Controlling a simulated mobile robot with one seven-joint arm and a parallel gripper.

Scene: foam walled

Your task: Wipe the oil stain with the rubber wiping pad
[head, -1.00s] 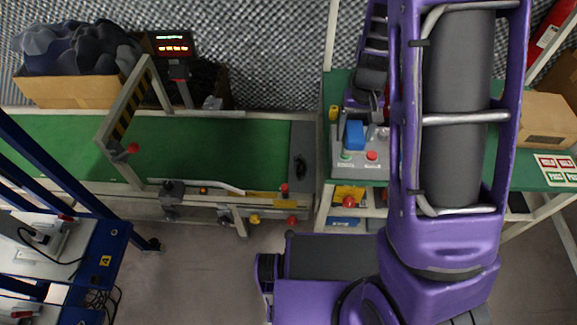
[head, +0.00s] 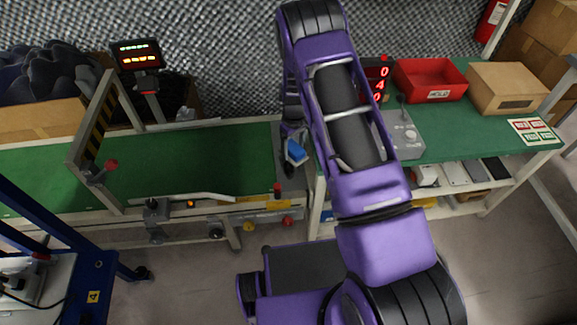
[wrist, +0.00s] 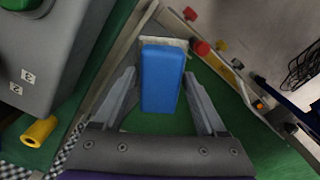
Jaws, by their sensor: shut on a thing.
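The blue wiping pad (head: 296,152) is in my gripper (wrist: 160,80). In the wrist view the pad (wrist: 162,72) sits between the two grey fingers, which are shut on it. In the head view the pad is over or beside the grey end plate of the green conveyor, near its right end. A dark patch (head: 287,167), seemingly the oil stain, shows just left of and below the pad. My arm and gripper hide part of that plate. I cannot tell whether the pad touches the plate.
The green conveyor belt (head: 215,160) is clear, with a striped gate (head: 95,120) across it. On the right bench are a grey control box (head: 408,135), a red bin (head: 430,80) and a cardboard box (head: 508,88). A red knob (head: 277,188) stands on the conveyor's front rail.

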